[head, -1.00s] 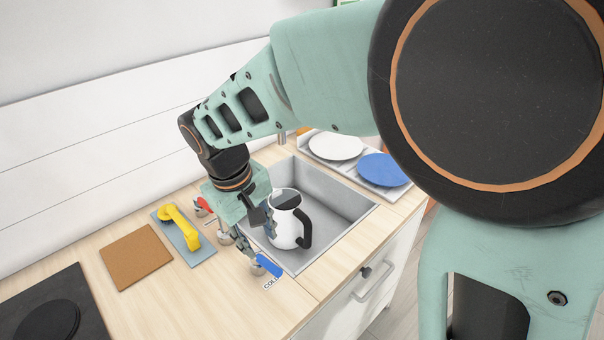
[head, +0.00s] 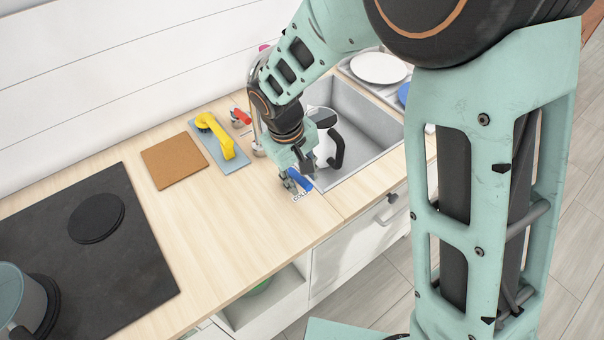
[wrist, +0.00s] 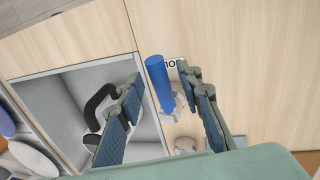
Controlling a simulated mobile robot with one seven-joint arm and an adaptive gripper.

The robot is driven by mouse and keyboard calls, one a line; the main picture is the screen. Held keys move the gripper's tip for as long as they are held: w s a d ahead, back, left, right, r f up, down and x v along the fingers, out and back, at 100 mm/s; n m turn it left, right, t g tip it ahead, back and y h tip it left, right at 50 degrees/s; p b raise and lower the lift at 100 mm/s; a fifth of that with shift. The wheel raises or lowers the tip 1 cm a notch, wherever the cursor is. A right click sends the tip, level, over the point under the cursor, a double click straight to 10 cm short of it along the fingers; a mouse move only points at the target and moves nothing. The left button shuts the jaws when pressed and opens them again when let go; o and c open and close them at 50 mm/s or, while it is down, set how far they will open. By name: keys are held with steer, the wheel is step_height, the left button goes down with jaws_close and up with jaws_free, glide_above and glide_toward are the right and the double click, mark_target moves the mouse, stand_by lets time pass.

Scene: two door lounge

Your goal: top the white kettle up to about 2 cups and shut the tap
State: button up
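The white kettle (head: 323,146) with a black handle stands in the sink, partly hidden behind my gripper. In the wrist view, its black handle (wrist: 99,101) shows to the left, partly behind a finger. The blue cold tap handle (head: 301,180) is at the sink's near left corner, beside the COLD label. My gripper (head: 298,173) is open above and around this handle. In the wrist view, the blue handle (wrist: 158,80) stands between the spread fingers, with no clear contact. The red tap handle (head: 241,116) is farther back. The water level and any stream cannot be seen.
The sink (head: 372,122) lies right of the taps, with a white plate (head: 379,68) beyond it. A black hob (head: 90,262) is at front left. The counter between is clear.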

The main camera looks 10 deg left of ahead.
steer(key=shift+c, duration=0.6)
jaws_close()
steer(key=shift+s+a+f+m+b, duration=0.15)
steer(key=shift+a+m+b, duration=0.1)
steer(key=shift+m+b, duration=0.35)
steer(key=shift+s+a+r+m+b, duration=0.2)
steer(key=shift+s+a+m+b, duration=0.15)
steer(key=shift+m+b, duration=0.4)
steer(key=shift+o, duration=0.6)
jaws_free()
